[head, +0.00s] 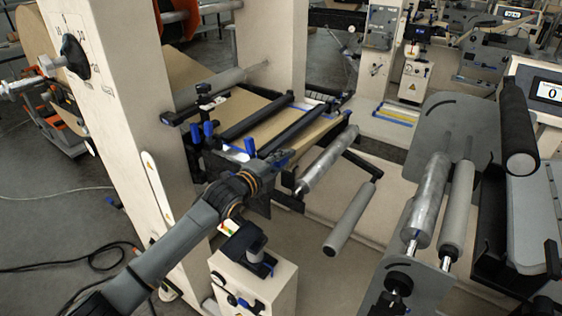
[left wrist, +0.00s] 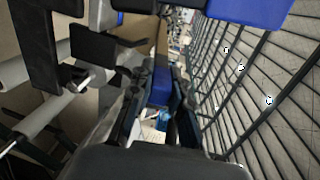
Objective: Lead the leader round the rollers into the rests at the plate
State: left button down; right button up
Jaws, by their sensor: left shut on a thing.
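My left gripper (head: 274,161) reaches in from the left to the near edge of the paper bed. In the left wrist view its fingers (left wrist: 157,105) are shut on a blue piece (left wrist: 161,82); whether this is an end of the leader is unclear. Brown kraft web (head: 322,129) lies flat around two dark crossbars (head: 255,117). To the right are a silver roller (head: 328,160), a grey roller (head: 350,218), a second silver roller (head: 428,195) and a black roller (head: 518,130). The rests cannot be made out. My right gripper is out of view.
A cream upright (head: 128,120) stands close left of my arm. A cream box (head: 275,285) with a dark top stands below the wrist. A grey side plate (head: 455,115) stands right of the open gap. A black cable (head: 75,262) lies on the floor at left.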

pick_arm(q)
jog(key=d+p, duration=0.1)
jog(key=s+d+r+p, duration=0.2)
jog(key=d, duration=0.1)
jog(key=shift+s+r, duration=0.2)
jog(key=shift+s, duration=0.05)
jog(key=shift+s+f+m+h+b, duration=0.1)
jog(key=shift+f+m+h+b, duration=0.7)
jog(key=shift+b, duration=2.25)
jog(key=shift+f+n+h, duration=0.25)
jog(key=shift+n+h, duration=0.05)
